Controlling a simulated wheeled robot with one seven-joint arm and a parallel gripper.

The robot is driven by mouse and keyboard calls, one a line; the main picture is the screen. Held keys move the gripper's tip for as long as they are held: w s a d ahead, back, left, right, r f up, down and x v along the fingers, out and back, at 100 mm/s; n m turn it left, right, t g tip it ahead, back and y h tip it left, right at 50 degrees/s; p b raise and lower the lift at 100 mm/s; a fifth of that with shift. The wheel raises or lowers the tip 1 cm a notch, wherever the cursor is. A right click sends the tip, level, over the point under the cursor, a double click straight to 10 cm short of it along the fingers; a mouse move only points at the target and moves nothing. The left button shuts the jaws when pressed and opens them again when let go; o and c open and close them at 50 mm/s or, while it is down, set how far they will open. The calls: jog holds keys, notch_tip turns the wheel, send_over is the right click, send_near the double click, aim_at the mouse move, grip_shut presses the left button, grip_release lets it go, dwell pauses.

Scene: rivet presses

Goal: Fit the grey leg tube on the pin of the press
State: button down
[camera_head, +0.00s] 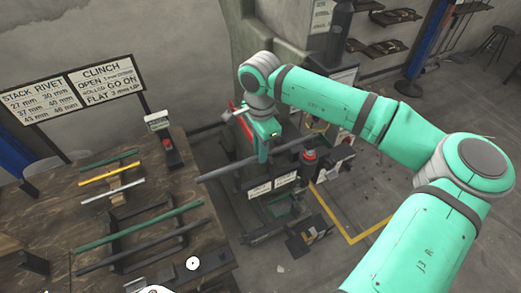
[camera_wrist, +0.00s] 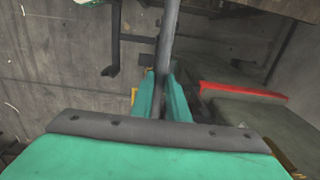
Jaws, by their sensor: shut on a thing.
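The grey leg tube (camera_head: 225,170) is held crosswise in my gripper (camera_head: 264,152), in front of the press. Its left end reaches out toward the table's right edge, and its right part passes behind or beside a red-topped part. In the wrist view the tube (camera_wrist: 168,45) runs up the picture between the two green fingers of my gripper (camera_wrist: 162,98), which are shut on it. The press (camera_head: 262,208) is a grey-green machine below and behind my gripper. I cannot make out its pin in either view.
A wooden table (camera_head: 190,190) at left bears a rack with several coloured tubes (camera_head: 140,233). A sign (camera_head: 100,78) stands behind it. A red bar (camera_wrist: 243,91) lies right of the fingers in the wrist view. Open floor (camera_head: 365,190) with a yellow line is right of the press.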

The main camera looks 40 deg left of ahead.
jog(key=shift+f, duration=1.5)
dwell(0.5)
jog(key=c, duration=1.6)
grip_release()
jog(key=shift+c, duration=0.2)
notch_tip(320, 180, up, 11)
jog(key=shift+f, duration=0.1)
